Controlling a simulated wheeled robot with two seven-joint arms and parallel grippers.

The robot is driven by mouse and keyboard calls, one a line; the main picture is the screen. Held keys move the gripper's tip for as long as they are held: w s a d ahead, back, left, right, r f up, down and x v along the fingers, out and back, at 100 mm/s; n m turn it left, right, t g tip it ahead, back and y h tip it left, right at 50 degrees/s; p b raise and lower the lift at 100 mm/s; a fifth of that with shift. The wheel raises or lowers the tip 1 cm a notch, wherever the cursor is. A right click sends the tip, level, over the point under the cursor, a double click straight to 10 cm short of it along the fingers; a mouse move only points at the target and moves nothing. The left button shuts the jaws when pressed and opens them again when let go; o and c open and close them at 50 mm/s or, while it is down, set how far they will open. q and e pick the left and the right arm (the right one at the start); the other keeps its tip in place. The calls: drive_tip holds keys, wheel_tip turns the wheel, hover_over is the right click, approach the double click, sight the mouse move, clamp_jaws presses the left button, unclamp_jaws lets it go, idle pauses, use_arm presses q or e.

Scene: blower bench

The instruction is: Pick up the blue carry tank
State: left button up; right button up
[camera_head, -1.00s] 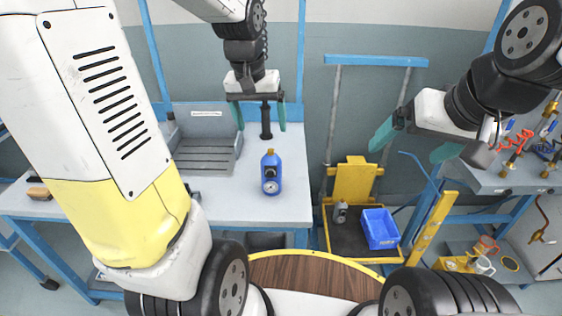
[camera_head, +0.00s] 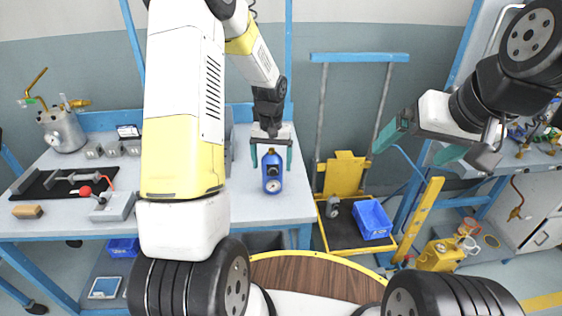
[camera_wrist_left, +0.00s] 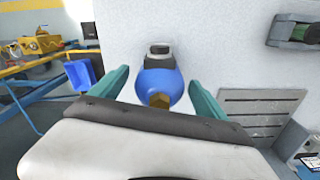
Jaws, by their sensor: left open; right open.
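The blue carry tank (camera_head: 272,174) stands upright on the light bench top, with a brass top and a round gauge on its front. My left gripper (camera_head: 271,163) is open, its teal fingers at either side of the tank's upper part in the head view. In the left wrist view the tank (camera_wrist_left: 157,84) lies between the two spread fingers, with gaps showing beside it. My right gripper (camera_head: 408,148) is open and empty, raised at the right, well away from the tank.
A blue bin (camera_head: 371,220) sits on a yellow-framed cart (camera_head: 342,172) right of the bench. On the bench's left are a metal pot (camera_head: 62,130), a black tray (camera_head: 50,184) and a wooden block (camera_head: 28,211). My left arm hides part of the bench.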

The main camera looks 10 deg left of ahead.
use_arm(q)
wheel_tip(320, 180, down, 2)
drive_tip(key=shift+f, duration=0.25)
drive_tip(key=shift+r, duration=0.1)
clamp_jaws()
